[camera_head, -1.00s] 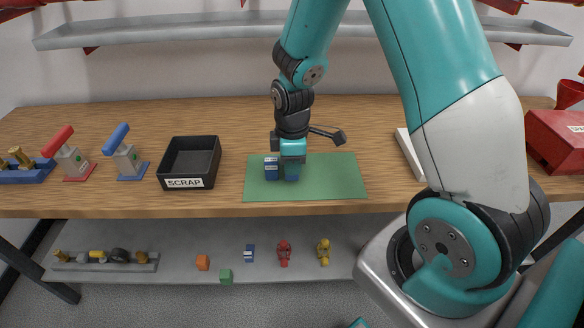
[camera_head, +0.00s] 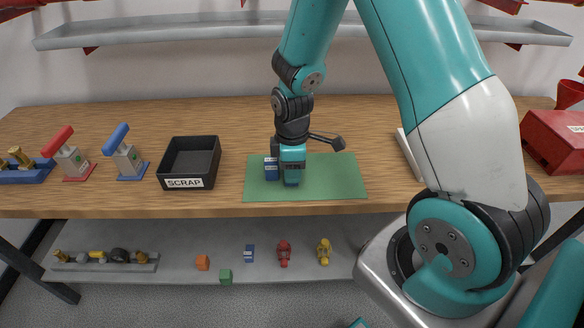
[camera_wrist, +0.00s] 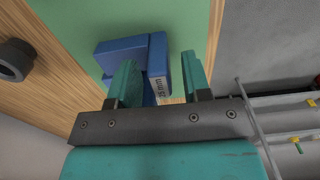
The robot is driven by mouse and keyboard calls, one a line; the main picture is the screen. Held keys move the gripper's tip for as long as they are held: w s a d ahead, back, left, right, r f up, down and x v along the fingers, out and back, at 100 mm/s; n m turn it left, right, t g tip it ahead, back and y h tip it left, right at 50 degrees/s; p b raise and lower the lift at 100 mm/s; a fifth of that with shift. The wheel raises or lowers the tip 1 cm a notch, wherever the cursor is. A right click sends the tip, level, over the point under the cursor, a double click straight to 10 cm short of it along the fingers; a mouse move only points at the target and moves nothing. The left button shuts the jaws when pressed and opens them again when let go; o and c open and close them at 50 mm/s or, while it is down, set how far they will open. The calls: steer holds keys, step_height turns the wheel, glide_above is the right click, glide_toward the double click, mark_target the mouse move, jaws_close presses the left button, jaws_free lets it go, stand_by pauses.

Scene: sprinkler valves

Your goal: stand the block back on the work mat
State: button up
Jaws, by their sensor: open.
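The blue block (camera_head: 271,168) with a pale label is on the green work mat (camera_head: 335,180), toward its left side. My gripper (camera_head: 292,180) is low over the mat, just right of the block's visible part, and hides some of what lies behind it. In the wrist view the open fingers of my gripper (camera_wrist: 160,78) reach toward the blue block (camera_wrist: 160,52). Part of it, with a white label ending in "mm", shows between the fingers. I cannot tell whether the fingers touch it, or whether it stands or lies.
A black SCRAP tray (camera_head: 190,163) stands left of the mat. Red-handled (camera_head: 66,154) and blue-handled (camera_head: 123,153) valves stand further left. A red box (camera_head: 556,138) is at the right. The lower shelf (camera_head: 180,262) holds small loose items. The mat's right half is clear.

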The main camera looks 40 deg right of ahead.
step_height(320, 180, up, 12)
steer(key=s+a+r+m+y, duration=0.2)
steer(key=s+a+r, duration=0.3)
steer(key=s+a, duration=0.3)
steer(key=s+a+r+m+y, duration=0.2)
steer(key=s+a+r, duration=0.3)
steer(key=s+a, duration=0.4)
steer(key=shift+s+r, duration=0.4)
steer(key=shift+s, duration=0.45)
steer(key=shift+r, duration=0.1)
steer(key=shift+r+p, duration=0.45)
steer(key=shift+p, duration=0.1)
